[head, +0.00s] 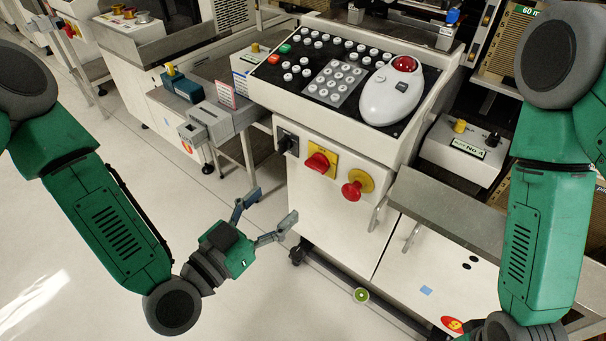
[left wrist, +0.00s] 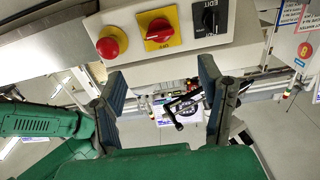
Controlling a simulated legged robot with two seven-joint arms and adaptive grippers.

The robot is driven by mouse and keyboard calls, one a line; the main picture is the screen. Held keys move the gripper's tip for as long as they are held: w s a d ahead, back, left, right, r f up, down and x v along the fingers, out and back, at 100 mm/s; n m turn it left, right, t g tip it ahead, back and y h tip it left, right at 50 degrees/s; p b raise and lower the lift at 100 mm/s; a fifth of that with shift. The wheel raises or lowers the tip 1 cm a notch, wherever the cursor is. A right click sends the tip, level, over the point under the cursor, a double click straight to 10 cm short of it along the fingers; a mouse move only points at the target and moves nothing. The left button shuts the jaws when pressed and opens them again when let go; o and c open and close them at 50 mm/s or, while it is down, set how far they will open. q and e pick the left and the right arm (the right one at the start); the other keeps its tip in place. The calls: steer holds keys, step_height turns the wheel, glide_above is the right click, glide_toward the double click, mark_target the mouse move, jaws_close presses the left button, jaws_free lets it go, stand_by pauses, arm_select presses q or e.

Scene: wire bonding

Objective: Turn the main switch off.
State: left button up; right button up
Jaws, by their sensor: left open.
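The white machine cabinet (head: 325,215) carries a red rotary switch on a square yellow plate (head: 320,161), which looks like the main switch. The same red switch shows in the left wrist view (left wrist: 159,29). To its left in the head view is a black rotary switch (head: 286,142); to its right is a red push button on a round yellow base (head: 355,186). My left gripper (head: 277,204) is open and empty, below and left of the switches, apart from the cabinet. In the left wrist view its fingers (left wrist: 163,85) point toward the panel. My right gripper is hidden from view.
A sloped console (head: 335,75) with white buttons and a white trackball-like device (head: 391,93) with a red ball tops the cabinet. Metal handles (head: 377,214) stick out to the right of the switches. A grey bench (head: 218,118) stands left.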

mark_target(312, 168)
arm_select(q)
steer(key=x, duration=0.3)
steer(key=b+x, duration=0.1)
steer(key=x, duration=0.3)
steer(key=a+b+x, duration=0.1)
steer(key=x, duration=0.2)
steer(key=shift+w+d+f, duration=0.1)
steer(key=shift+w+d, duration=0.1)
steer(key=shift+w, duration=0.3)
steer(key=d, duration=0.1)
steer(key=w+d, duration=0.1)
steer(key=shift+w+d, duration=0.1)
steer(key=shift+d, duration=0.4)
steer(key=shift+a, duration=0.2)
steer(key=shift+c, duration=0.4)
steer(key=shift+w+a, duration=0.1)
steer(key=shift+a, duration=0.35)
steer(key=c, duration=1.1)
steer(key=shift+o, duration=0.2)
arm_select(e)
step_height(312, 168, down, 2)
steer(key=shift+d+f, duration=0.15)
